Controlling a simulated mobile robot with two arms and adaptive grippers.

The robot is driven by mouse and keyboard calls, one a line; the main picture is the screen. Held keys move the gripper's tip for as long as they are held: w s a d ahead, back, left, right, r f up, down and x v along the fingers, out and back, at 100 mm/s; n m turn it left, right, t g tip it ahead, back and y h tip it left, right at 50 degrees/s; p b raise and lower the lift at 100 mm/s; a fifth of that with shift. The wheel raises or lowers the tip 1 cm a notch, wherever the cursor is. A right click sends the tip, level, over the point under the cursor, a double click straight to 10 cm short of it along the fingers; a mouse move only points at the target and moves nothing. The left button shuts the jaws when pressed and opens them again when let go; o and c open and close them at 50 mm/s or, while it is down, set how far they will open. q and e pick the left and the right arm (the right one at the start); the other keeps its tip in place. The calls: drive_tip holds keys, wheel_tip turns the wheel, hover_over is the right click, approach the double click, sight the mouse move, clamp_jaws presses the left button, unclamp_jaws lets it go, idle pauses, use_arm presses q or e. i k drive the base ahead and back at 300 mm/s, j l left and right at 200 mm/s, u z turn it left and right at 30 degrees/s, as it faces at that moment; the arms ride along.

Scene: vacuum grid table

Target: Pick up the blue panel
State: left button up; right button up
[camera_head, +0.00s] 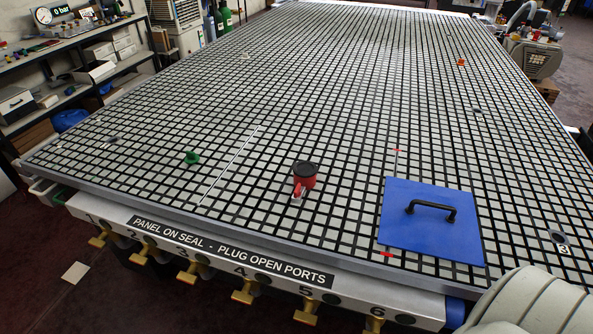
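The blue panel (405,233) is a flat square plate with a black bar handle (430,210) on its top face. It lies on the near right part of the grid table (330,75), close to the front edge. Short red marks show on the table at its lower left corner and above its upper left. Neither gripper shows in the head view.
A red, black-topped device (304,177) stands left of the panel. A green plug (192,158) sits farther left, an orange piece (461,62) far right. Brass valves (245,291) line the front edge. A pale ribbed shape (535,305) fills the lower right corner.

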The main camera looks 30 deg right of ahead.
sight(420, 217)
drive_tip(key=z, duration=2)
